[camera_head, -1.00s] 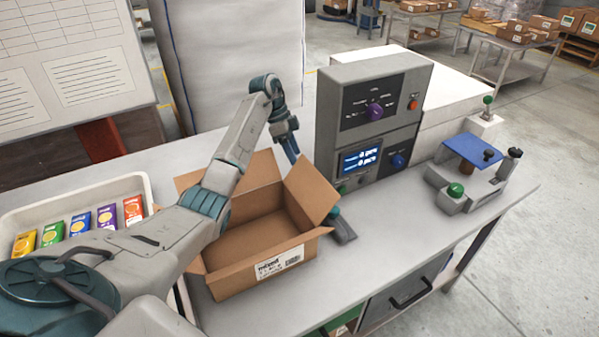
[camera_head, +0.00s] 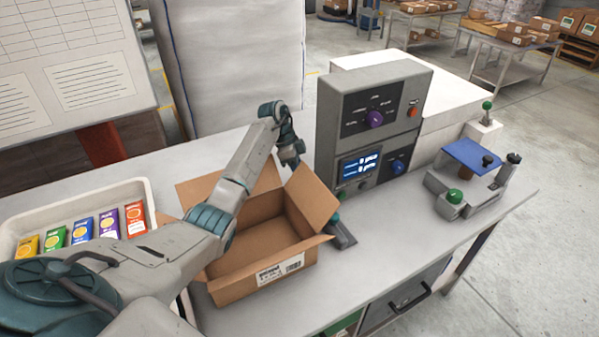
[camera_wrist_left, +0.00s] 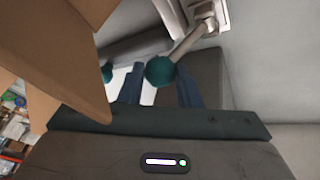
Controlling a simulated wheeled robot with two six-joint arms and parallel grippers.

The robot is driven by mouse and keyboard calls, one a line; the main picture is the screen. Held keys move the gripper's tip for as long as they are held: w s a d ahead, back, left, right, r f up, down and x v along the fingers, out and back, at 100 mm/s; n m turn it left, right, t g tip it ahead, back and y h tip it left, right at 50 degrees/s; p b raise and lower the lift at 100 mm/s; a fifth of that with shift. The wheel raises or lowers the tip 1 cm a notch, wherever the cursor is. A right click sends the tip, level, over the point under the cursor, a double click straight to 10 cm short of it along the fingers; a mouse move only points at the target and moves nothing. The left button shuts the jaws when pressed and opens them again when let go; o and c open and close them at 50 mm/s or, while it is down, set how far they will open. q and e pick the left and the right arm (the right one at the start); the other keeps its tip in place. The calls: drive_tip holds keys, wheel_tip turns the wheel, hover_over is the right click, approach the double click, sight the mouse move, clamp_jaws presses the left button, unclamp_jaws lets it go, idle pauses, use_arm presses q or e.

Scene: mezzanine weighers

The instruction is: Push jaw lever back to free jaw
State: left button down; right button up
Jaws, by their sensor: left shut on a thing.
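A lever with a teal ball knob (camera_wrist_left: 160,71) and a pale metal rod shows in the left wrist view. The rod runs up and right to a light grey fitting (camera_wrist_left: 208,17). My left gripper (camera_wrist_left: 160,86) has its two dark blue fingers on either side of the knob, shut on it. In the head view my left gripper (camera_head: 290,151) reaches down behind the open cardboard box (camera_head: 235,287). A raised flap hides its fingertips and the knob. Part of a grey fixture (camera_head: 342,236) shows just right of the box. My right gripper is not in view.
A grey control cabinet (camera_head: 345,100) with dials and a lit screen stands right of my left gripper. A white tray (camera_head: 150,190) of colored packets lies left of the box. A blue-topped device (camera_head: 472,153) stands at the right, with bare table before it.

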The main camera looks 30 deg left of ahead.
use_arm(q)
drive_tip(key=shift+w+a+r+g+h+b, duration=0.2)
drive_tip(key=shift+w+a+g+h+b, duration=0.15)
drive_tip(key=shift+a+h, duration=0.15)
drive_tip(key=shift+w+a+h+b, duration=0.25)
drive_tip(key=shift+a+h+b, duration=0.2)
drive_tip(key=shift+h+b, duration=0.15)
drive_tip(key=shift+w+a+r+n+g+h+b, duration=0.2)
drive_tip(key=shift+w+a+g+h+b, duration=0.35)
drive_tip(key=shift+b, duration=1.1)
drive_tip(key=shift+w+a+r+n+g+h+b, duration=0.1)
drive_tip(key=shift+w+a+n+g+h+b, duration=0.15)
drive_tip(key=shift+a+h+b, duration=0.9)
drive_tip(key=shift+s+d+f+y+b, duration=0.1)
drive_tip(key=shift+d+y+b, duration=0.3)
drive_tip(key=shift+d, duration=0.15)
drive_tip(key=c, duration=1.1)
unclamp_jaws()
drive_tip(key=shift+o, duration=0.2)
drive_tip(key=shift+d, duration=0.1)
